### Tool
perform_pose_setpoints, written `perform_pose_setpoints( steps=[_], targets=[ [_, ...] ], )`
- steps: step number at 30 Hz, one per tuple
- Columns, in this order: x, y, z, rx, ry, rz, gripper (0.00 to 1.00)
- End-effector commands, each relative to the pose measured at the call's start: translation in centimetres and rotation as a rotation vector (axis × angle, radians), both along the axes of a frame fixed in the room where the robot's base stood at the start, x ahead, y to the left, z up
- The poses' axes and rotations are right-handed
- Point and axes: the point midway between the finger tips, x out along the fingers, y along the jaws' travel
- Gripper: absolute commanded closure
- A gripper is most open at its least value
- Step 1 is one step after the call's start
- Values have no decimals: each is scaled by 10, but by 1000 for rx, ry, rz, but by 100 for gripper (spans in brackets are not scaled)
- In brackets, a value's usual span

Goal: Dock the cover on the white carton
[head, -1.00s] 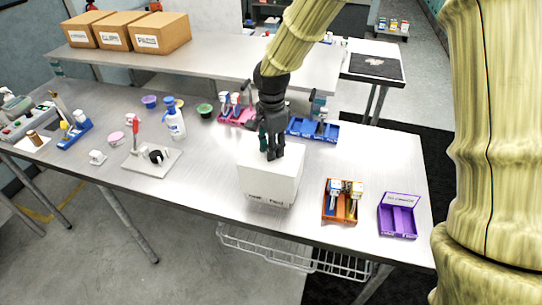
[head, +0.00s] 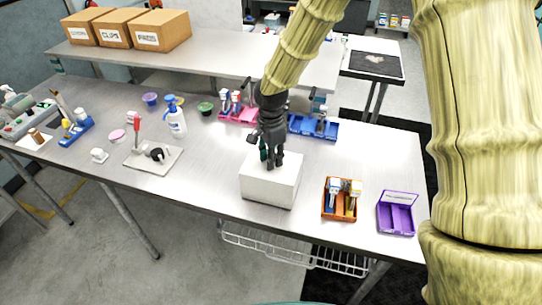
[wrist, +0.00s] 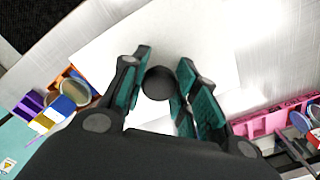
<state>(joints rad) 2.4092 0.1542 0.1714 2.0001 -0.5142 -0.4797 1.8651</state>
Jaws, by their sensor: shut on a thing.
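The white cover (head: 269,186) is a plain box shape on the front middle of the table. It sits down over the place of the white carton, whose walls are hidden by it. Whether it is fully seated I cannot tell. In the wrist view, the cover's white top (wrist: 205,40) fills the middle, with a round black knob (wrist: 158,83) on it. My gripper (head: 272,165) points down onto the cover's top and is shut on the knob, with a green-padded finger on each side.
An orange tray (head: 341,215) with small items and a purple tray (head: 397,218) stand to the right. Pink (head: 238,116) and blue (head: 314,128) trays lie behind. A grey plate with a red-handled tool (head: 152,160) is left. The table between is clear.

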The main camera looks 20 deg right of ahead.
Motion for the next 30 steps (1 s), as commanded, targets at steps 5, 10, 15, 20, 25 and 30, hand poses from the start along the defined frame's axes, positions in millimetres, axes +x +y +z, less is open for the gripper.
perform_pose_setpoints(
  steps=[5,10,15,20,25,30],
  targets=[
    [0,0,-2,0,0,1,56],
    [0,0,-2,0,0,0,49],
    [0,0,-2,0,0,1,49],
    [1,0,5,1,-2,1,49],
    [1,0,19,0,-4,0,49],
    [1,0,41,0,-4,0,49]
  ],
)
